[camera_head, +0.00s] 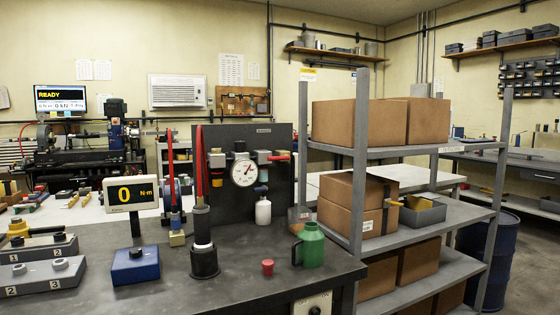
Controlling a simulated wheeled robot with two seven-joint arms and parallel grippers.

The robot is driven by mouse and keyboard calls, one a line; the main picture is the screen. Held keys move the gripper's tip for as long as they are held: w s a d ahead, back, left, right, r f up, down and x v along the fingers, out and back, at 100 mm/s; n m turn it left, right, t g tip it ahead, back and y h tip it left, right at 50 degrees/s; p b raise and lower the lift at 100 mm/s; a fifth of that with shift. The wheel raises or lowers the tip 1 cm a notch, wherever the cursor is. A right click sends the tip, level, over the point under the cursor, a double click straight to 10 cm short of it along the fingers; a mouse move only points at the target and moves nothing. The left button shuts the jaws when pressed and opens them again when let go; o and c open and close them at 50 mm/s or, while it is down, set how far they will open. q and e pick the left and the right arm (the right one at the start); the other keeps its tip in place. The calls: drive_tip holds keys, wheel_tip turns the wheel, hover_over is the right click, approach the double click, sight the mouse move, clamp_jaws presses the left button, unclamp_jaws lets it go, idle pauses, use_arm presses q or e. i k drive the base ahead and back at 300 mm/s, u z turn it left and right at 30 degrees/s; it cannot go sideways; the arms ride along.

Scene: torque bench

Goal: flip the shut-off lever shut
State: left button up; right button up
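A red-handled lever (279,157) sits at the right end of the pipe assembly on a dark upright panel (277,205). Its handle points right, roughly level and in line with the pipe. A round white pressure gauge (243,172) is mounted to its left, its needle too small to read surely. A small blue handle (261,189) is below the pipe, above a white bottle-like bowl (263,211). Neither of my grippers shows in this view.
The dark bench (235,285) carries a green jug (309,245), a red cap (267,267), a black holder (204,262), a blue box (135,266) and a torque display (131,194). Grey shelving (430,219) with cardboard boxes stands right of the panel.

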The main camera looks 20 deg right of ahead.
sight(286, 156)
drive_tip(key=z, duration=2.55)
drive_tip(key=i, duration=1.95)
drive_tip(key=u, duration=3.4)
